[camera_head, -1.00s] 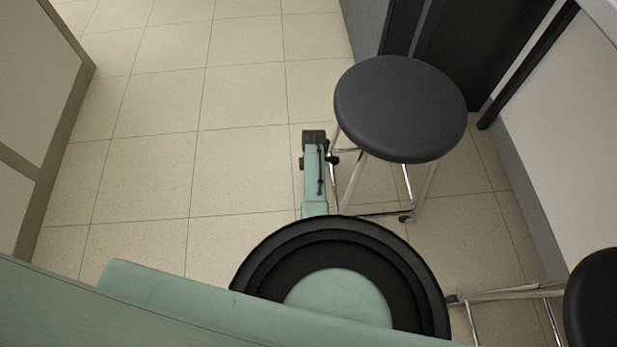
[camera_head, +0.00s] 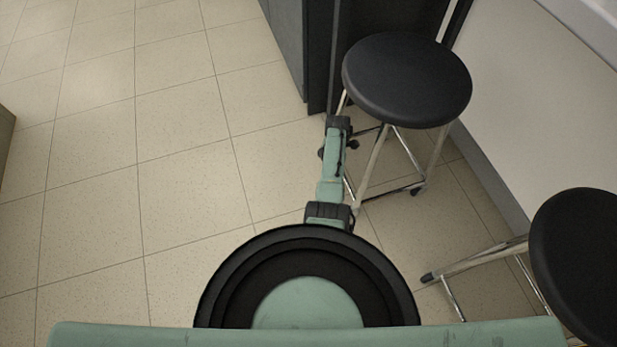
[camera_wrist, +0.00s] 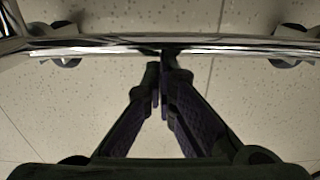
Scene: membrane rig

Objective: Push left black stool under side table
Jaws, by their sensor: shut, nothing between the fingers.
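The left black stool (camera_head: 407,80) has a round black seat and chrome legs and stands upright, right of my arm in the head view. In the wrist view a chrome bar of a stool frame (camera_wrist: 100,43) runs across, with dark feet at both sides. My gripper (camera_wrist: 160,72) is shut and empty, its fingertips close to this bar. I cannot tell whether they touch. In the head view my gripper cannot be made out clearly by the stool's near legs. No side table can be clearly identified; a white top edge (camera_head: 590,22) shows at the upper right.
A second black stool (camera_head: 580,265) with chrome legs stands at the right edge, partly cut off. A dark cabinet (camera_head: 318,50) stands behind the left stool, and a white panel (camera_head: 545,110) rises at right. The tiled floor (camera_head: 130,150) at left is clear.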

